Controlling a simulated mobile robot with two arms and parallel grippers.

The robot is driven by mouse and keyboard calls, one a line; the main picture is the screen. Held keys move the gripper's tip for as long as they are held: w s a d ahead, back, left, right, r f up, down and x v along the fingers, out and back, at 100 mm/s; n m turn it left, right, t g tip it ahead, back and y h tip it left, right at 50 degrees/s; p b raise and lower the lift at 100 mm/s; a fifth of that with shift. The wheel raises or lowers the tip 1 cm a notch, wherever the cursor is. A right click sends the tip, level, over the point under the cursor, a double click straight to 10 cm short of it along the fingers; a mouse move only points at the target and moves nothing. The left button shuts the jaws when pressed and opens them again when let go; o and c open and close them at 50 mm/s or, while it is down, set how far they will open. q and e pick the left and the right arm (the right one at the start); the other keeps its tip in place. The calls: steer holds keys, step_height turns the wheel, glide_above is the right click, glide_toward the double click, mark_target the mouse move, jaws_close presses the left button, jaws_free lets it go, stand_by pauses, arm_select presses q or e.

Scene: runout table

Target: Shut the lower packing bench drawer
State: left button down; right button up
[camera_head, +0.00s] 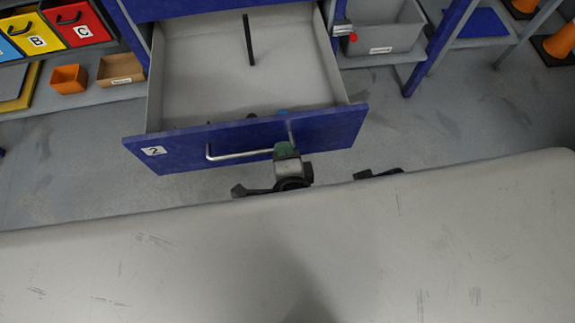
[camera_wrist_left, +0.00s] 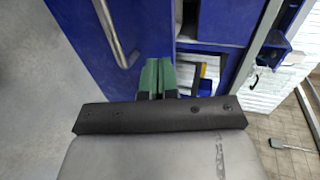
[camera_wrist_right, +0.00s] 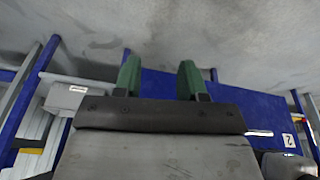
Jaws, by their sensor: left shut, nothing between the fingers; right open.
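The drawer (camera_head: 190,149) is pulled out. Its blue front carries a "2" label and a silver bar handle (camera_head: 235,155). Inside it are a dark upright strip and small items partly hidden behind the front. My left gripper (camera_head: 285,150) is shut and empty, with its green fingertips at the drawer front near the handle's right end; I cannot tell whether they touch. In the left wrist view, its fingers (camera_wrist_left: 157,75) are together beside the handle (camera_wrist_left: 113,35). My right gripper (camera_wrist_right: 160,80) is open and empty in the right wrist view, with a blue panel labelled "2" (camera_wrist_right: 245,105) beyond it.
A grey bin (camera_head: 385,30) stands right of the drawer. Coloured lettered bins (camera_head: 78,22), an orange box (camera_head: 68,79) and a cardboard tray (camera_head: 120,69) are at the left. Orange cones (camera_head: 563,42) stand at the far right. The floor (camera_head: 450,120) right of the drawer is clear.

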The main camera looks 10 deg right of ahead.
mark_target(277, 122)
arm_select(q)
steer(key=x, duration=0.3)
steer(key=r+x, duration=0.1)
steer(key=x, duration=0.1)
steer(key=shift+w, duration=0.5)
arm_select(e)
steer(key=shift+v, duration=1.05)
arm_select(q)
steer(key=shift+w+a, duration=0.1)
arm_select(e)
steer(key=shift+w+d+r, duration=0.1)
steer(key=shift+w, duration=0.05)
